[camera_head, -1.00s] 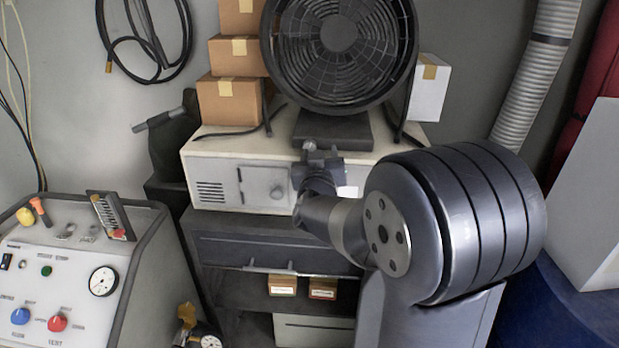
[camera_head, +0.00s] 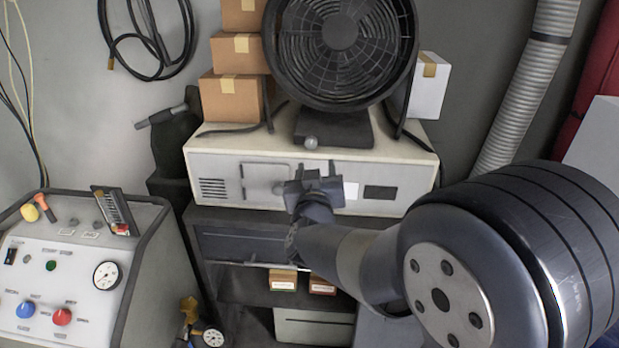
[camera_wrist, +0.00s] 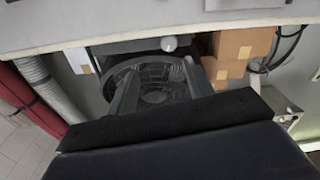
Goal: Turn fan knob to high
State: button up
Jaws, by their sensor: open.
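The black fan (camera_head: 339,40) stands on the beige cabinet and also shows in the wrist view (camera_wrist: 155,82). A small round grey knob (camera_head: 311,142) sits on the front of its dark base (camera_head: 345,128). The knob shows unobstructed in the wrist view (camera_wrist: 169,44), just beyond the fingers; its pointer setting is too small to read. My gripper (camera_head: 314,169) is open and empty, below and in front of the knob in the head view. In the wrist view its two fingers (camera_wrist: 160,72) point towards the fan, apart from the knob.
The beige cabinet (camera_head: 225,168) has a latch panel and vents. Cardboard boxes (camera_head: 233,97) are stacked left of the fan, and a white box (camera_head: 428,90) stands right. A control panel (camera_head: 60,275) is at lower left. A ribbed hose (camera_head: 530,80) hangs at right.

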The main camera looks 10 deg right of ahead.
jog(key=shift+s+f, duration=0.15)
jog(key=shift+s, duration=1)
jog(key=v, duration=1.1)
jog(key=shift+p, duration=0.3)
jog(key=shift+w+a, duration=0.1)
jog(key=x, duration=1.1)
